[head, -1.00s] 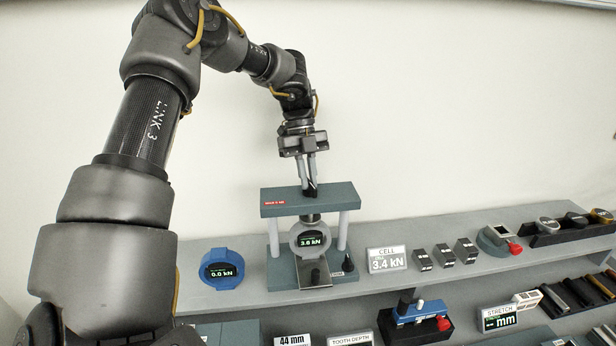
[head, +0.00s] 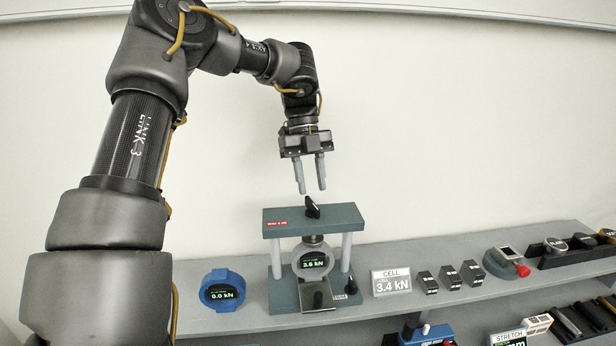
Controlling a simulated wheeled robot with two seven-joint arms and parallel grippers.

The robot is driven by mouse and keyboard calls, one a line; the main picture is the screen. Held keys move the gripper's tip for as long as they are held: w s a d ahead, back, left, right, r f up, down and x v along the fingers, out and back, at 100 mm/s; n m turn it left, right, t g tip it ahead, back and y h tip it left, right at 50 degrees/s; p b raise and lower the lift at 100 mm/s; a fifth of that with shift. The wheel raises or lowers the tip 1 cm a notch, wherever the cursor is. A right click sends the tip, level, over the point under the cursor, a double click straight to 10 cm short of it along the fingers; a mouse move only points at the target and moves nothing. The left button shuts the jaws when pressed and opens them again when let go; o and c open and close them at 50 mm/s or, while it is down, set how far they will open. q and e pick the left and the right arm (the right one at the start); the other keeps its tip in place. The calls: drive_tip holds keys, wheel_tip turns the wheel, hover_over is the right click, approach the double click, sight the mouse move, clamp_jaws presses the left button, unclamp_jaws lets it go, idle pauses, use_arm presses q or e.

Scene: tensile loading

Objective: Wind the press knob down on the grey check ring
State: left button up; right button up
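The grey check ring (head: 313,262) stands upright inside the press frame (head: 340,216), and its display reads 3.6 kN. The black press knob (head: 312,208) stands on top of the press's upper beam, above the ring. The press screw shows between the beam and the ring's top and appears to touch it. My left gripper (head: 312,191) is above the knob, pointing down, with its fingers apart and nothing between them. My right gripper is not in view.
A blue ring (head: 222,289) reading 0.0 kN stands left of the press. A CELL sign (head: 391,282) reading 3.4 kN, several small black blocks (head: 449,278) and a grey device with a red knob (head: 507,263) stand to the right. The wall behind is bare.

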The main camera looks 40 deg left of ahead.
use_arm(q)
drive_tip(key=s+d+r+b, duration=0.4)
drive_tip(key=s+d+r, duration=0.3)
drive_tip(key=s, duration=0.2)
drive_tip(key=shift+d+r, duration=0.15)
drive_tip(key=shift+d, duration=0.2)
drive_tip(key=shift+s, duration=0.1)
